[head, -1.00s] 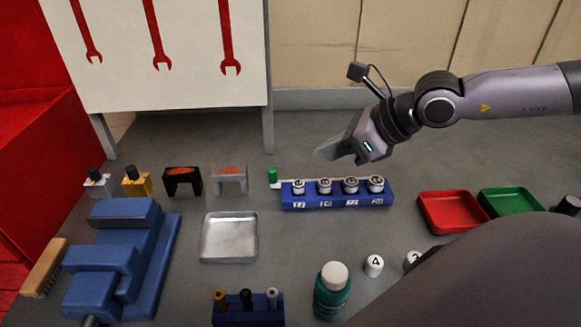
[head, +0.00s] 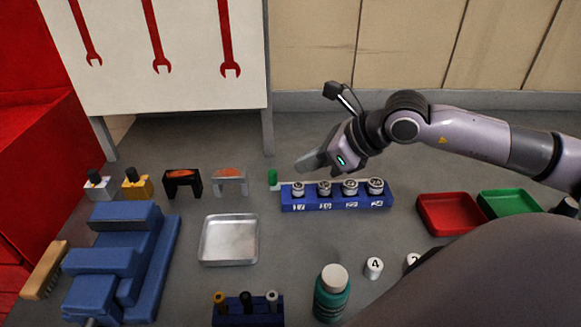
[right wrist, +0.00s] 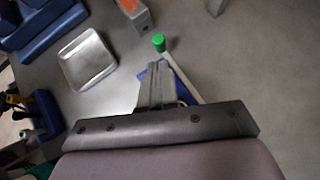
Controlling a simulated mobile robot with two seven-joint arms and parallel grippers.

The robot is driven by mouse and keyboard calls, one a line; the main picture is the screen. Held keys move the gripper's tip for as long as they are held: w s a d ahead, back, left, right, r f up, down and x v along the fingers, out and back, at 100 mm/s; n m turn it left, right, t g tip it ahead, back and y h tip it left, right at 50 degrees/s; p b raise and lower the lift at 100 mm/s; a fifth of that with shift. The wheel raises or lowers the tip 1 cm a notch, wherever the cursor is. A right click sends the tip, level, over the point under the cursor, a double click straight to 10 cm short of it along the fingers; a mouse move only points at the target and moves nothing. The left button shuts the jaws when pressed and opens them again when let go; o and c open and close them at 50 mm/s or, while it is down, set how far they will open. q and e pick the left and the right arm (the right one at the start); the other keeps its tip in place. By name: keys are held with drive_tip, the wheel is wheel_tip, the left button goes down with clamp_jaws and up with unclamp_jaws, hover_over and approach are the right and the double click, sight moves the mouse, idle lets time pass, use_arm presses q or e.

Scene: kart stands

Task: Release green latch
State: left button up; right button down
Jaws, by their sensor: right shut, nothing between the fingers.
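The green latch (head: 273,178) is a small upright green knob at the left end of a pale bar on the blue socket rack (head: 335,206). Several silver sockets (head: 350,187) stand in the rack behind numbered labels. My right gripper (head: 305,164) is shut and empty, above and behind the left part of the rack, to the right of the latch and apart from it. In the right wrist view the green knob (right wrist: 159,42) is just beyond the fingertips (right wrist: 156,68), and the fingers hide much of the rack. My left gripper is not in view.
A metal tray (head: 229,239), a blue vise (head: 125,255) and small black and grey stands (head: 230,181) are to the left. Red (head: 448,213) and green (head: 508,204) trays lie to the right. A teal bottle (head: 331,296) stands in front. Bench behind the rack is clear.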

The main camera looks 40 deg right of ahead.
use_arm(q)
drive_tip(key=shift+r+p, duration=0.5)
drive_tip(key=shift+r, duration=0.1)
use_arm(e)
drive_tip(key=shift+x, duration=2.55)
drive_tip(key=shift+w+a+b, duration=0.3)
drive_tip(key=shift+w+a, duration=0.1)
drive_tip(key=shift+a, duration=0.3)
drive_tip(key=shift+w+a+b, duration=0.3)
drive_tip(key=shift+w+a, duration=0.1)
drive_tip(key=shift+a, duration=0.3)
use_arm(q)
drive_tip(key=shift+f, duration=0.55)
use_arm(e)
drive_tip(key=shift+d+r, duration=0.1)
